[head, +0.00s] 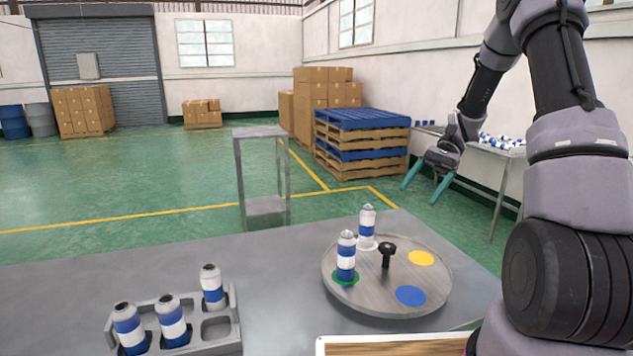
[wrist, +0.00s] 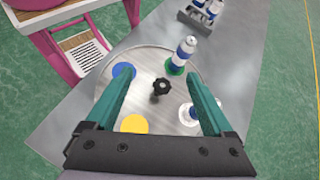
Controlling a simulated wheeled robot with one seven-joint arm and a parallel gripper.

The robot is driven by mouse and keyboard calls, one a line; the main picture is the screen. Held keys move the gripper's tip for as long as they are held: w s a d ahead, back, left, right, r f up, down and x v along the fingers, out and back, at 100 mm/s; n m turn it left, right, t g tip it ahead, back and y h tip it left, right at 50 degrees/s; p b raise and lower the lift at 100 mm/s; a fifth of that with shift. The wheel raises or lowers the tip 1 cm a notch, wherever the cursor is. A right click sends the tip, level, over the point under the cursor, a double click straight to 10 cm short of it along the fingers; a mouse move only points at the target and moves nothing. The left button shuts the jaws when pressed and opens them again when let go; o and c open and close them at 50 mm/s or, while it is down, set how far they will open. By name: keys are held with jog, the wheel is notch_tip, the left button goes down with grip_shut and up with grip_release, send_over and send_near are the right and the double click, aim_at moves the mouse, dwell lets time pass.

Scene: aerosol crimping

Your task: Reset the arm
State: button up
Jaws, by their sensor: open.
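My gripper (head: 427,189) is open and empty, raised above and beyond the right side of the round turntable (head: 340,291). Its teal fingers also show spread apart in the wrist view (wrist: 160,105), with the turntable below. One blue-and-white can (head: 346,258) stands upright on the turntable's green spot, and another can (head: 366,228) stands on a white spot behind it. The yellow spot (head: 421,258) and the blue spot (head: 410,296) are bare. A black knob (head: 387,252) stands at the turntable's centre.
A grey rack (head: 238,325) with three cans and an empty slot sits at the table's front left. A metal frame (head: 240,185) stands behind the table (head: 60,285). A side table (head: 510,150) with cans is at the right, near stacked pallets (head: 360,145).

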jog(key=s+a+r+n+t+h, duration=0.1)
jog(key=s+r+n+t+h, duration=0.2)
jog(key=s+r+t, duration=1.1)
jog(key=shift+s+a+r+n+h, duration=0.15)
jog(key=shift+s+r+n+h, duration=0.25)
jog(key=shift+s+r+h, duration=2)
jog(key=shift+w+r+y, duration=0.6)
jog(key=shift+w+y, duration=0.05)
jog(key=shift+y, duration=0.05)
